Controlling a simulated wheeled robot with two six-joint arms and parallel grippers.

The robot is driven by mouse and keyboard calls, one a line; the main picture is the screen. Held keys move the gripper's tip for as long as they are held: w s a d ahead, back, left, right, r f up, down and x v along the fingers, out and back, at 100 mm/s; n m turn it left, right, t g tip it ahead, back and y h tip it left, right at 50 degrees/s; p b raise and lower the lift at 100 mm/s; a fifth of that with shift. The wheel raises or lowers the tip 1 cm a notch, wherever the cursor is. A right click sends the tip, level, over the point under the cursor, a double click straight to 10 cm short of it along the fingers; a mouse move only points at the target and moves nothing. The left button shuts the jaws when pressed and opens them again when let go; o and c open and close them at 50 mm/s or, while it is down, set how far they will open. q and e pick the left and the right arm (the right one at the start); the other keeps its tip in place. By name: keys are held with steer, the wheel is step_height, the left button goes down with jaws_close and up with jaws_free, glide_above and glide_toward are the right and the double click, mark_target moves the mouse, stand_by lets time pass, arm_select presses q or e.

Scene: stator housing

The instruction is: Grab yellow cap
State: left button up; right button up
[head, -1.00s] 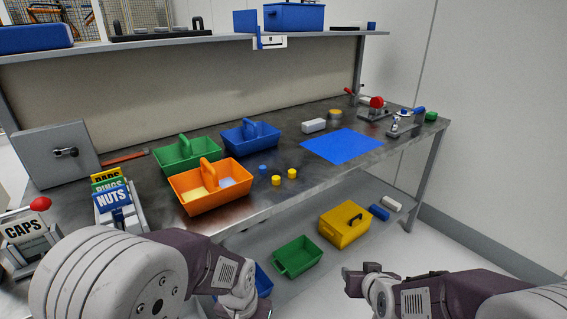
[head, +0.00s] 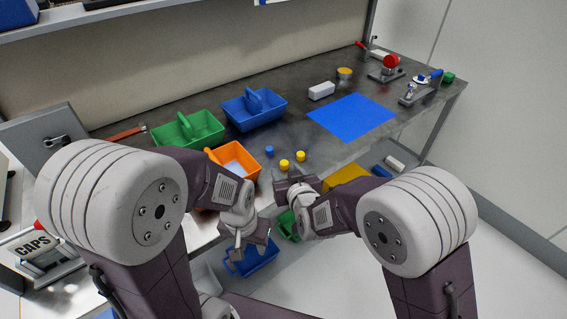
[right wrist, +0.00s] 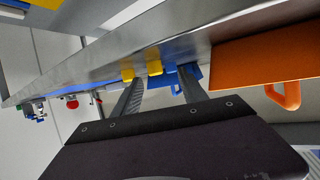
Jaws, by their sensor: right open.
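Two yellow caps, one (head: 284,165) nearer me and one (head: 301,156) behind it to the right, stand near the table's front edge. A small blue cap (head: 269,151) stands left of them. My right gripper (head: 289,183) is open and empty, just in front of the table edge and close to the caps.
An orange bin (head: 244,151) stands left of the caps, partly hidden by my left arm. Green (head: 188,130) and blue (head: 254,108) bins stand behind it. A blue mat (head: 352,117) lies right of the caps. The metal table edge runs just before the caps.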

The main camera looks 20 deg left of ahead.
mark_target(286, 165)
steer(key=x, duration=0.5)
steer(key=shift+w+d, duration=0.3)
steer(key=shift+d, duration=0.05)
steer(key=shift+s+r, duration=0.1)
steer(key=shift+s, duration=0.05)
steer(key=shift+c, duration=1.2)
jaws_close()
